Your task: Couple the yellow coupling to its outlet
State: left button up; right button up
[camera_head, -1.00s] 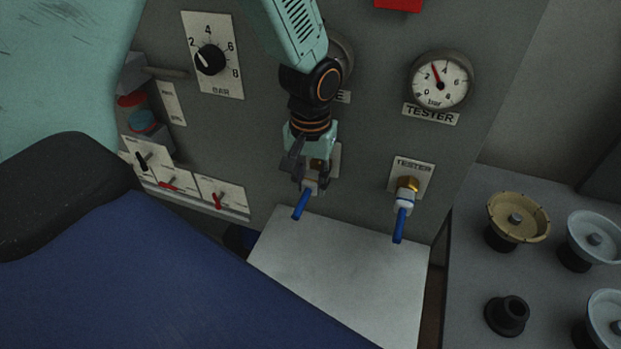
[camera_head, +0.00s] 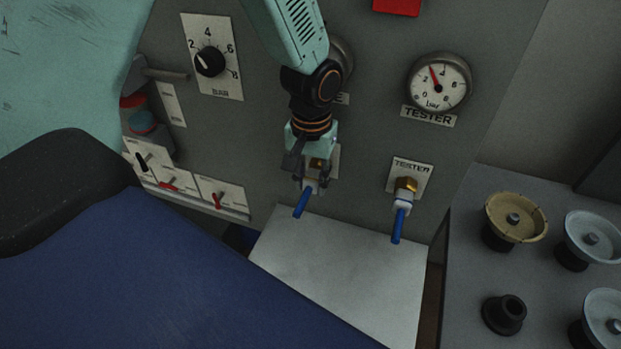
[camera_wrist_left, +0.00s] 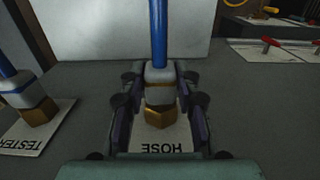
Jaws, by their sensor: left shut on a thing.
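My left gripper (camera_head: 312,180) is shut on a pale coupling with a blue hose, at the front panel. In the left wrist view, this coupling (camera_wrist_left: 159,76) sits between the two fingers (camera_wrist_left: 160,102) and lines up with the brass outlet (camera_wrist_left: 160,117) on a plate marked HOSE. The two appear to touch; I cannot tell whether they are locked. The blue hose (camera_head: 303,203) hangs down from the gripper. No clearly yellow band shows on the held coupling. The fingers partly hide the coupling and outlet in the head view. My right gripper is not in view.
To the right, another pale coupling (camera_head: 402,204) with a blue hose sits on the brass TESTER outlet (camera_head: 405,186). Above it is a gauge (camera_head: 438,83). A pale plate (camera_head: 340,270) lies below. Switches (camera_head: 168,182) and a dial (camera_head: 210,62) are to the left.

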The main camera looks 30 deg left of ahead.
pick_arm(q)
jog(key=shift+w, duration=0.3)
